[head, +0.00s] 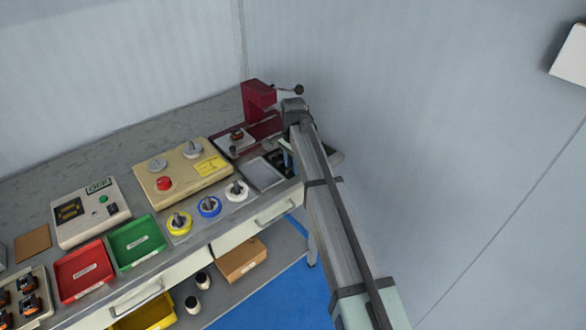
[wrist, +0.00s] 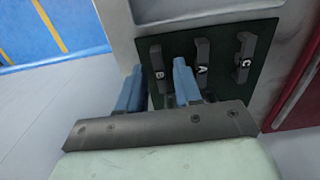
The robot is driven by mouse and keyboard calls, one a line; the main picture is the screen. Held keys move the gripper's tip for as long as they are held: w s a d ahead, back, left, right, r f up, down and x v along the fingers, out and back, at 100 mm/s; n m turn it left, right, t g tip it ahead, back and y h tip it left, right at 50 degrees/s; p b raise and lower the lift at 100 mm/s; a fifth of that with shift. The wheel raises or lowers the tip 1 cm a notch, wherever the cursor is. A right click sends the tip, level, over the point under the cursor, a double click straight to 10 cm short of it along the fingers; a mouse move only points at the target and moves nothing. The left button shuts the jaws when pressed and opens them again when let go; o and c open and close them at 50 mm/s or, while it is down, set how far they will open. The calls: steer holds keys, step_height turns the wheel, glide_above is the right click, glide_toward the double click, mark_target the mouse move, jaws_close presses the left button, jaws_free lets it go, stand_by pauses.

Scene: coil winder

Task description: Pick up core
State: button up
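In the wrist view three dark grey cores lie on a dark green tray (wrist: 223,27), marked B (wrist: 156,58), A (wrist: 202,52) and C (wrist: 245,48). My gripper (wrist: 158,68) points at the tray with its two blue fingers apart. Core B shows in the gap between the fingertips. I cannot tell whether the fingers reach down around it. The right finger stands between B and A. In the head view my arm covers most of the tray.
A red press-like fixture (head: 258,97) stands behind my gripper. A grey tray (head: 264,173) lies left of it, near a beige control box (head: 183,170). White, blue and yellow spools stand along the bench front. Red (head: 83,272) and green (head: 137,242) bins are further left. A wall is close on the right.

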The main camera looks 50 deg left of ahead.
jaws_close()
stand_by(0.3)
step_height(320, 180, up, 10)
stand_by(0.6)
